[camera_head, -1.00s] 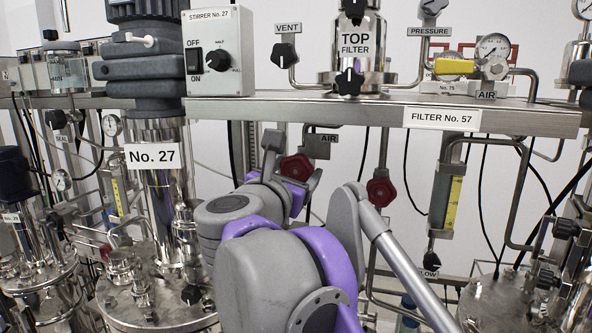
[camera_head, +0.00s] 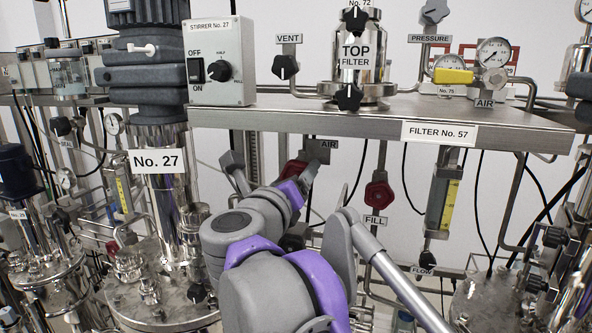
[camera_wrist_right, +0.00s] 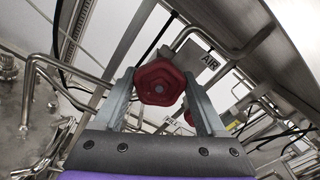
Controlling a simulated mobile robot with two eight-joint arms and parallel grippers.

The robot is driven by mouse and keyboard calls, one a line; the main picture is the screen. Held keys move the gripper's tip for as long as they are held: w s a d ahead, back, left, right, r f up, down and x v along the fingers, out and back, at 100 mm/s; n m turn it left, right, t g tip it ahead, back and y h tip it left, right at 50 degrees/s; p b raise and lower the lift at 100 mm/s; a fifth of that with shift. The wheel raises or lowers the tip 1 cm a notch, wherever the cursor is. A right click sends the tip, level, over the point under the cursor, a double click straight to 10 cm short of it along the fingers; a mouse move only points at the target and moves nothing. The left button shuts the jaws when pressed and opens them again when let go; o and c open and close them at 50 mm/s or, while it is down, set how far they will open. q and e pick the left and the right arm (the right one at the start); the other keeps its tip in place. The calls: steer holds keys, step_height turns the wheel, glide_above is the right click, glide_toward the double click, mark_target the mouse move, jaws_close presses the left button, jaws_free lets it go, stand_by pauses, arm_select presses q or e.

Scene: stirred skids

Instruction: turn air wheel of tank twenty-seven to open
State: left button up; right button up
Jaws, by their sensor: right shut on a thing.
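The air wheel is a red handwheel (camera_head: 291,169) below a grey AIR label (camera_head: 320,149), under the shelf to the right of the tank column marked No. 27 (camera_head: 157,162). My right gripper (camera_head: 273,164) reaches up to it with one finger on each side. In the right wrist view the red wheel (camera_wrist_right: 159,83) sits between the two grey fingers, and the gripper (camera_wrist_right: 162,92) is shut on it. The wheel is partly hidden by my gripper in the head view. My left gripper is not in view.
A second red wheel (camera_head: 377,194) with a FILL label (camera_head: 376,221) hangs to the right. The steel shelf edge (camera_head: 330,122) runs just above. A stirrer box (camera_head: 220,62) and a TOP FILTER vessel (camera_head: 356,55) stand on it. Pipes and thin cables surround the wheel.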

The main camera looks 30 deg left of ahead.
steer(key=n, duration=0.5)
steer(key=shift+n, duration=0.3)
steer(key=n, duration=0.6)
steer(key=shift+f, duration=0.1)
steer(key=n, duration=0.6)
steer(key=shift+f+n, duration=0.1)
steer(key=shift+n, duration=0.2)
steer(key=n, duration=0.5)
steer(key=shift+n, duration=0.4)
steer(key=o, duration=1.3)
